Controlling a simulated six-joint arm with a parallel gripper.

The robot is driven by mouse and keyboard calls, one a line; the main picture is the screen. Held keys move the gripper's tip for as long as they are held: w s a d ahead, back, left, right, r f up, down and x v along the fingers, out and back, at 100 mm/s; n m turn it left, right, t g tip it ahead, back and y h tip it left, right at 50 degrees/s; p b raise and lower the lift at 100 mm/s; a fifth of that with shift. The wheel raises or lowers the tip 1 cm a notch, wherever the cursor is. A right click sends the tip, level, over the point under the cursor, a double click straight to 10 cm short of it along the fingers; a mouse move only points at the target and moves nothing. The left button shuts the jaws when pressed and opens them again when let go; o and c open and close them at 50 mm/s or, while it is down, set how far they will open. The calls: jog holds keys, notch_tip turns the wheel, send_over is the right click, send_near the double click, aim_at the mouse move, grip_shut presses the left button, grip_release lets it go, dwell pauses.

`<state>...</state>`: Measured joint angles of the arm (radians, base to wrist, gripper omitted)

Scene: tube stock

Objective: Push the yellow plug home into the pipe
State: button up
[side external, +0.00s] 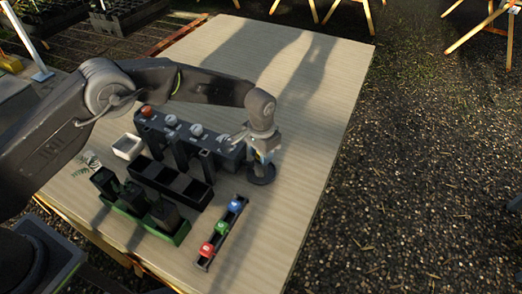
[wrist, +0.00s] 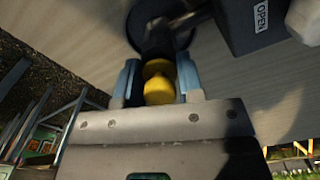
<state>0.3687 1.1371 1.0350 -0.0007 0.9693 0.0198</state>
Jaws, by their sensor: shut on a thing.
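My gripper (side external: 264,153) is over the right side of the table, pointing down above a round black base (side external: 261,177). In the wrist view its two blue fingers (wrist: 158,84) are shut on the yellow plug (wrist: 158,91), which has a wide rim and a rounded body. Just beyond the plug is a dark upright pipe (wrist: 156,42), standing on the round black base. The plug lines up with the pipe in this view. I cannot tell whether its tip touches or enters the pipe. In the side view the fingers and arm hide the plug.
A long dark block (side external: 187,138) with red and white knobs stands left of my gripper; its "OPEN" label (wrist: 262,16) shows. Nearby are a black compartment tray (side external: 171,181), a white box (side external: 127,146), a green tray (side external: 146,221) and a narrow rack (side external: 221,233). The table's far end is clear.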

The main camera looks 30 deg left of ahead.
jog(key=shift+s+f, duration=0.1)
jog(key=shift+f, duration=0.6)
jog(key=o, duration=0.9)
jog(key=shift+a, duration=0.1)
jog(key=shift+c, duration=0.2)
jog(key=shift+o, duration=1)
jog(key=shift+a, duration=0.15)
notch_tip(320, 180, up, 15)
jog(key=d, duration=0.1)
